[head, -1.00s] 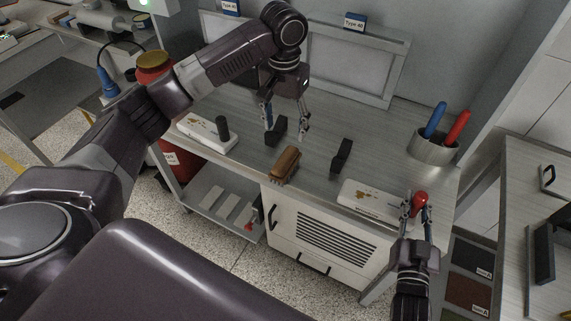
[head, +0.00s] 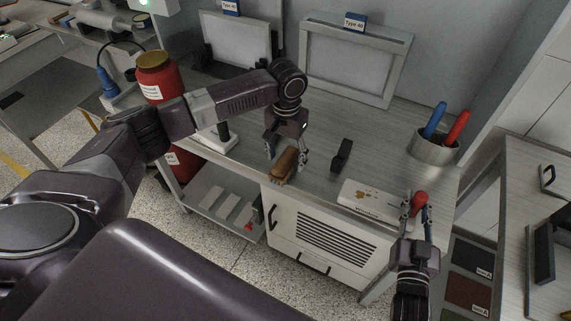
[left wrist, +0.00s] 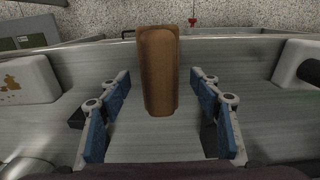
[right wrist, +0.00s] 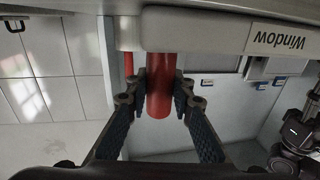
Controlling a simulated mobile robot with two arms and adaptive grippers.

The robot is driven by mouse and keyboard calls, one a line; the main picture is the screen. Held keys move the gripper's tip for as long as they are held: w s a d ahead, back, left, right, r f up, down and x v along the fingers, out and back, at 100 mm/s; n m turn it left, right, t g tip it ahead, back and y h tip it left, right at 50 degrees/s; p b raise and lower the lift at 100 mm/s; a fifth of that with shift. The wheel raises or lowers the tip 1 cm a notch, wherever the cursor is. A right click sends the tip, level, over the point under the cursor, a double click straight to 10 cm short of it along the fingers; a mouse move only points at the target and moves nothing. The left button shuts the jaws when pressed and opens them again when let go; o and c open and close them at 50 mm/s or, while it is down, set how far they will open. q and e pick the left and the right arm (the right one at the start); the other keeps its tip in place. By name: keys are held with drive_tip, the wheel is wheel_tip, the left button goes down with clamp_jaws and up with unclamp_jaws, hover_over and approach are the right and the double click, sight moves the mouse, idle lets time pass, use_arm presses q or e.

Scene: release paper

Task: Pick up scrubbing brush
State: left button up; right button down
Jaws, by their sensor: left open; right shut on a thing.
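The scrubbing brush (head: 283,166), with a brown wooden back, lies near the front edge of the metal bench. It also shows upright in the middle of the left wrist view (left wrist: 159,60). My left gripper (head: 287,156) is open at the brush, with one finger on each side. In the left wrist view, gaps show between the brush and both blue-padded fingers (left wrist: 161,80). The bristles are hidden. My right gripper (head: 416,206) is shut on a red handle (right wrist: 159,95) at the bench's front right; the handle joins a white piece marked "Window".
A black stand (head: 341,154) stands right of the brush, and a white block (head: 372,200) lies near the front edge. A metal cup (head: 433,148) holds blue and red handles. Framed panels (head: 352,66) stand along the back.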

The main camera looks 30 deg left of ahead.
sight(286, 157)
use_arm(q)
drive_tip(key=c, duration=1.3)
wheel_tip(286, 157, up, 10)
